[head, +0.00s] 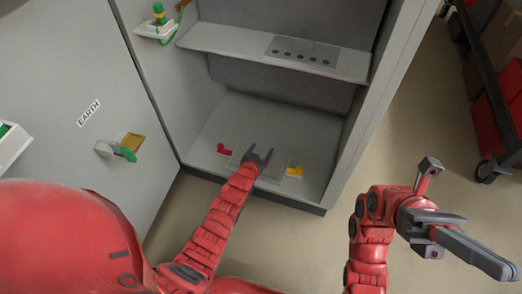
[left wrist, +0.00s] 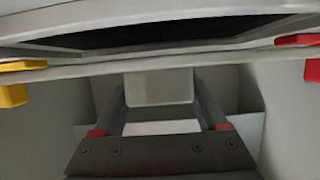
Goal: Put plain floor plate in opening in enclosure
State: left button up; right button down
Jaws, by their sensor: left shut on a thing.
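The enclosure (head: 345,150) is a tall grey cabinet with its floor low in the head view. The plain floor plate is light grey; a pale block (left wrist: 158,87), apparently part of it, sits between my left fingers in the left wrist view. My left gripper (head: 258,157) is shut on it, low over the front of the enclosure floor. A dark opening (left wrist: 160,35) shows beyond the plate's edge in the left wrist view. My arm and fingers hide part of the plate in the head view, so its seating is unclear. My right gripper (head: 488,246) looks open and empty, outside the enclosure.
A red piece (head: 223,150) and a yellow piece (head: 294,172) flank my left gripper. A shelf (head: 230,42) with a perforated panel (head: 303,51) is above. An open door (head: 70,75) stands left. A trolley wheel (head: 486,171) is at right.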

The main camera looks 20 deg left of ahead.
pick_arm(q)
jog(key=shift+f+b, duration=0.5)
jog(key=shift+f, duration=0.15)
jog(key=shift+f, duration=0.15)
dwell(0.4)
jog(key=o, duration=1.2)
